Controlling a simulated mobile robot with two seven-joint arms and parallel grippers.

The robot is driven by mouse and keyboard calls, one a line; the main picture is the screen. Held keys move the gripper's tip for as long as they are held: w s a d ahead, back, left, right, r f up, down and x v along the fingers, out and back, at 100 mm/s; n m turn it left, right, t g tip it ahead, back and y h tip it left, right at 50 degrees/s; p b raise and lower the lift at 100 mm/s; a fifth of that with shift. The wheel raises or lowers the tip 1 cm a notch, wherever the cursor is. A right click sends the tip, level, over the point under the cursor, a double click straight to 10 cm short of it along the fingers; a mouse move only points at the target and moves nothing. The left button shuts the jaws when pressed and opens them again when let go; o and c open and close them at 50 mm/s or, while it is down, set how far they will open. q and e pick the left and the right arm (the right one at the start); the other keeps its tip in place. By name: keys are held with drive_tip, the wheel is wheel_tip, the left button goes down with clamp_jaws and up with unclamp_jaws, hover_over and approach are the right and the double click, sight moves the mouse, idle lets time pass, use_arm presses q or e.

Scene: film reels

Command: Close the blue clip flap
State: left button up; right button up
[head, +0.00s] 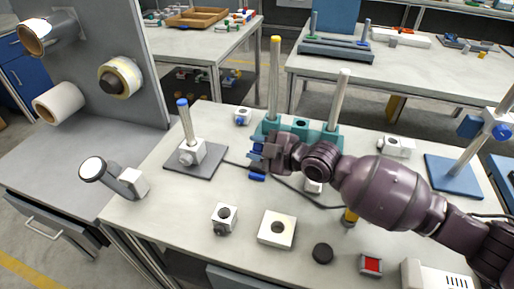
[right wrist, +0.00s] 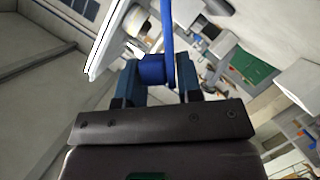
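My right gripper (head: 257,148) reaches in from the right in the head view, over the middle of the table beside a teal stand (head: 301,127). In the right wrist view, the gripper's two dark blue fingers (right wrist: 157,82) are on either side of a blue clip piece (right wrist: 153,68), which fills the gap between them. A thin blue strip (right wrist: 167,28), seemingly its flap, stands up from that piece. The strip's far end leaves the frame. In the head view the fingers and arm hide most of this piece. My left gripper is out of view.
A grey stand with a blue-capped post (head: 182,118) is to the left. White blocks (head: 277,229) and a black disc (head: 322,253) stand nearer the front.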

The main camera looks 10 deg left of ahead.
drive_tip(key=shift+o, duration=1.2)
drive_tip(key=shift+w+r, duration=0.1)
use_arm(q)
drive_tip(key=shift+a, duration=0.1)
use_arm(e)
drive_tip(key=shift+r, duration=0.4)
use_arm(q)
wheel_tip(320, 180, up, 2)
drive_tip(key=p, duration=0.3)
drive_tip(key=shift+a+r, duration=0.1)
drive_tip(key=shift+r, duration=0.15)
use_arm(e)
wheel_tip(320, 180, up, 19)
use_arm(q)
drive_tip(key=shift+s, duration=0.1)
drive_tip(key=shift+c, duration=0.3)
